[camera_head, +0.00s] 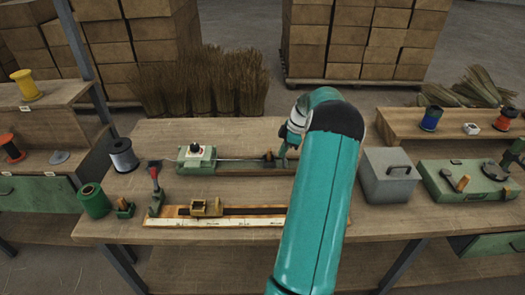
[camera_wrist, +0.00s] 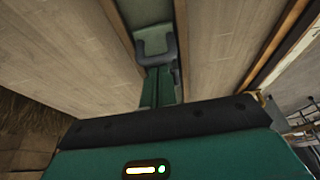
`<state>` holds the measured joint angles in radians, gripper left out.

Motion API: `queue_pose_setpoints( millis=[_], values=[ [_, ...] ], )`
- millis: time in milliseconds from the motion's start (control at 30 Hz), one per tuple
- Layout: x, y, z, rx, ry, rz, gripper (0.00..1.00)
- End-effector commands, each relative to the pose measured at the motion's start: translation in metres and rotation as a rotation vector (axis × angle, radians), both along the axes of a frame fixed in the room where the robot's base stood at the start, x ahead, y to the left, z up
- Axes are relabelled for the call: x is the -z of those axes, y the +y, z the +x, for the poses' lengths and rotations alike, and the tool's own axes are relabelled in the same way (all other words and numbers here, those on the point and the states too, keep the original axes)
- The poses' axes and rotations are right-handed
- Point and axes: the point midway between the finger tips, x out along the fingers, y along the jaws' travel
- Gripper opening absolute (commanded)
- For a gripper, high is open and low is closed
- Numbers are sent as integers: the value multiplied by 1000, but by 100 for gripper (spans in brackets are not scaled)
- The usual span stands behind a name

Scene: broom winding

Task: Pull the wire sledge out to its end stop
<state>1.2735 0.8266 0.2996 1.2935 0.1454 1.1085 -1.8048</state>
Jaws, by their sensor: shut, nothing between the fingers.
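A brass-coloured block (camera_head: 206,207), which looks like the wire sledge, sits near the left end of a flat wooden track with a pale scale (camera_head: 240,221) along the table's front. The track's right end is hidden behind my arm. My gripper (camera_head: 282,150) is behind this track, at the right end of a thin rod (camera_head: 235,159) running from a green box (camera_head: 196,160) with a dark knob. In the wrist view my gripper (camera_wrist: 158,48) is shut and empty over the wooden table. The sledge cannot be made out there. My gripper is apart from the block.
A red-handled lever (camera_head: 155,178) stands at the track's left end, beside a green spool (camera_head: 94,201) and a grey spool (camera_head: 123,155). A grey lidded box (camera_head: 387,176) and a green fixture (camera_head: 465,180) are on the right. Bare tabletop lies between the rod and the track.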

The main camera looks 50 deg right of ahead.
Motion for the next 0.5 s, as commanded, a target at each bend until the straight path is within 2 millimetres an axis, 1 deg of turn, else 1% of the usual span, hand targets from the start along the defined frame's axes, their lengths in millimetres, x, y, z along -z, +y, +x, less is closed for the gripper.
queue_pose_setpoints(
  millis=[33, 200, 300, 500],
  values=[
    [1, -11, -14, 9, 4, -3, 0],
    [1, -36, -45, 7, 3, -3, 0],
    [1, -47, -59, 5, 3, -3, 0],
    [1, -61, -77, 4, 4, -3, 0]
  ],
)
